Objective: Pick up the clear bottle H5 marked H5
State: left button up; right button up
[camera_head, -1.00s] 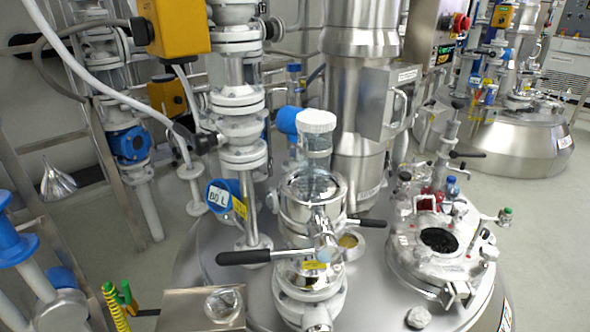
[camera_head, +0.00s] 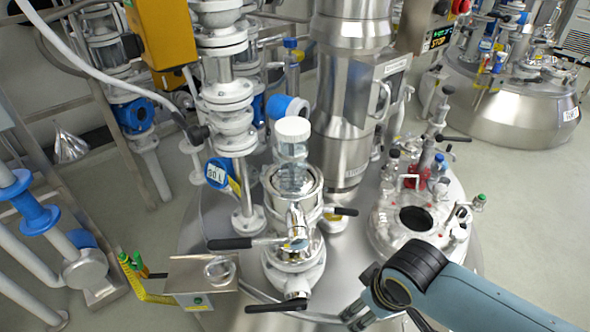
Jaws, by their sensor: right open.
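A clear bottle with a white cap (camera_head: 292,152) stands upright on top of a shiny steel fitting in the middle of the vessel. Smaller bottles stand by the open manhole at the right: one with a dark cap (camera_head: 392,166), red ones (camera_head: 410,181) and one with a blue cap (camera_head: 438,166). I cannot read an H5 mark on any of them. My right gripper (camera_head: 354,314) is at the bottom edge, below and right of the white-capped bottle and well apart from it. It is open and looks empty. My left gripper is not in view.
Black-handled levers (camera_head: 230,244) stick out around the steel fitting. A wide steel column (camera_head: 345,120) stands close behind and right of the white-capped bottle; a flanged white pipe (camera_head: 228,120) rises at its left. A small steel tray (camera_head: 203,275) is at lower left. The manhole (camera_head: 416,219) is open.

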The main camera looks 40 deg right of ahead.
jog(key=w+r+m+p, duration=0.1)
jog(key=w+r+p, duration=0.2)
jog(key=r, duration=0.8)
jog(key=w+r+m+p, duration=0.1)
jog(key=w+r+p, duration=0.3)
jog(key=r, duration=0.8)
notch_tip(320, 180, up, 8)
jog(key=m+h+p, duration=0.1)
jog(key=m+h, duration=0.1)
jog(key=m, duration=0.7)
send_over(295, 126)
jog(key=s+a, duration=0.2)
jog(key=shift+w, duration=0.1)
jog(key=shift+w+d+f+h, duration=0.1)
jog(key=shift+w+h, duration=0.2)
jog(key=x, duration=0.4)
jog(key=shift+w+d+f, duration=0.1)
jog(key=shift+d+f, duration=0.05)
jog(key=shift+f, duration=0.2)
jog(key=x, duration=0.5)
jog(key=shift+w+a+f, duration=0.15)
jog(key=shift+a+f, duration=0.1)
jog(key=shift+f, duration=0.15)
grip_shut()
